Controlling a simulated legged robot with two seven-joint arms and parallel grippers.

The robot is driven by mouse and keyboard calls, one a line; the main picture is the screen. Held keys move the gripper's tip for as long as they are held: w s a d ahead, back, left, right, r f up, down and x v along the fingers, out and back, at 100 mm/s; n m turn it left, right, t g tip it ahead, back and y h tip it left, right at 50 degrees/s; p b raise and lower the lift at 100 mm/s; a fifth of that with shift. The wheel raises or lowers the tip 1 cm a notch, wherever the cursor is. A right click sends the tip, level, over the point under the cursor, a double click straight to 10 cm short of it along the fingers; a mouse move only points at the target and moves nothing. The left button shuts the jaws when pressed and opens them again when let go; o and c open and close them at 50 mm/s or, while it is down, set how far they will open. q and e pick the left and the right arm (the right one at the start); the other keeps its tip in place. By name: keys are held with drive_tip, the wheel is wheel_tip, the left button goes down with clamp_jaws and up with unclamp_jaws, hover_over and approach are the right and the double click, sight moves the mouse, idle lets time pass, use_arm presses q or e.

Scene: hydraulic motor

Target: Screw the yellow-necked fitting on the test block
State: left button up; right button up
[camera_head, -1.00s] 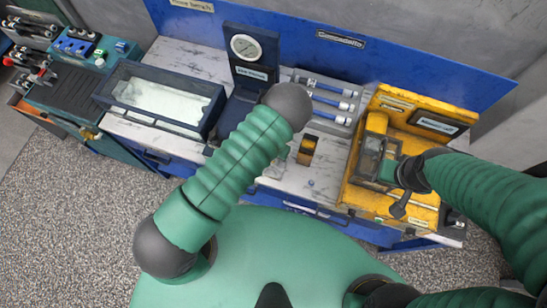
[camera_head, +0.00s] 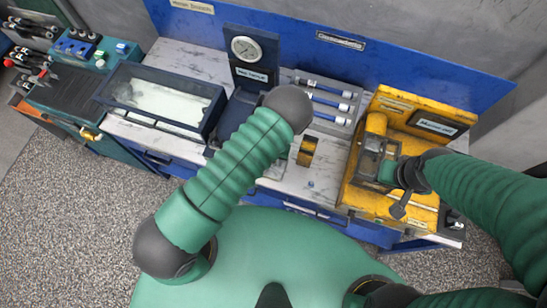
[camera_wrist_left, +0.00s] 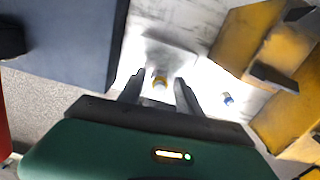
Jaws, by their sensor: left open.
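A shiny grey metal piece, possibly the test block (camera_wrist_left: 168,52), lies just beyond the fitting. Whether the fitting is seated on it is unclear. In the head view my left arm hides the left gripper and the fitting. My right gripper (camera_head: 388,172) is at the yellow station, its fingers hard to make out.
The yellow station (camera_head: 412,207) stands at the right of the bench. A black-and-gold block (camera_head: 307,150) and a small blue-white part (camera_head: 311,184) sit left of it. A gauge stand (camera_head: 247,50), a rack of blue-white cylinders (camera_head: 325,102) and a glass-topped tray (camera_head: 160,100) stand around.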

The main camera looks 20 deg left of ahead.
use_arm(q)
drive_tip(key=n, duration=0.4)
clamp_jaws()
unclamp_jaws()
idle(0.6)
